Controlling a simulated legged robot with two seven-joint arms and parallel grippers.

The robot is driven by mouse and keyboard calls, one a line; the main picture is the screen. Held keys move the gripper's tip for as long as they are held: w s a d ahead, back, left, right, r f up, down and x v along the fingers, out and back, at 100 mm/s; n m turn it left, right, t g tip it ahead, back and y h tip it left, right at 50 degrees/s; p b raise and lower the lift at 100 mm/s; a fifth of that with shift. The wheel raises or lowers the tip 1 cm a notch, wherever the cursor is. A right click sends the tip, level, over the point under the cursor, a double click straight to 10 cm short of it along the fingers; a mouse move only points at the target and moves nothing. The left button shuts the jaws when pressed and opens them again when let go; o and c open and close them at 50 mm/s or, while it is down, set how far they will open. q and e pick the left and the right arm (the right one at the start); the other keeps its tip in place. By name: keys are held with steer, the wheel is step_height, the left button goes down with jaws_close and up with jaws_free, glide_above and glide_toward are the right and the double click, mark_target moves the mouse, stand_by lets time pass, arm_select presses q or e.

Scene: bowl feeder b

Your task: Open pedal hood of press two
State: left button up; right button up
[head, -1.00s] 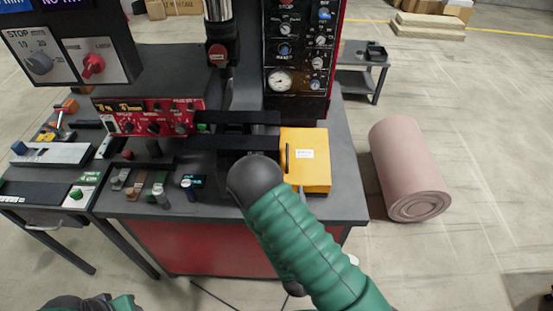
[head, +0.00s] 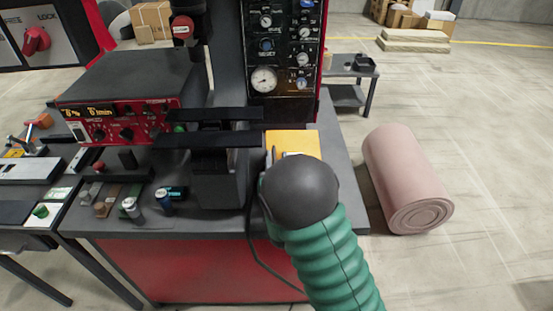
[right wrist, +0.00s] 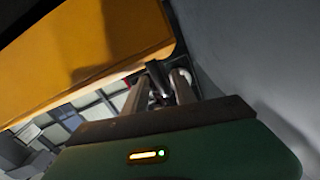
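The yellow hood (head: 293,142) is a box on the right part of the press table. In the head view my right wrist and arm cover most of its front. In the right wrist view a large yellow wall of the hood (right wrist: 70,50) fills the upper left. My right gripper (right wrist: 158,82) has its two grey fingers apart beside this wall. A dark bar, which looks like the hood's handle (right wrist: 157,75), shows between the fingers, with a gap on its left. My left gripper is not in view.
The press column with its gauge panel (head: 283,50) stands behind the hood. Black plates (head: 208,140) and a red control box (head: 135,100) are left of it. A rolled pink mat (head: 407,178) lies on the floor at the right. A small cart (head: 350,85) stands behind.

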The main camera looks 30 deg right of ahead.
steer(key=shift+w+a+r, duration=0.1)
steer(key=shift+w, duration=0.3)
steer(key=shift+a+r, duration=0.2)
steer(key=shift+a, duration=0.25)
steer(key=shift+d+f, duration=0.2)
steer(key=shift+d, duration=0.35)
jaws_close()
steer(key=shift+a+f, duration=0.1)
steer(key=shift+a, duration=0.05)
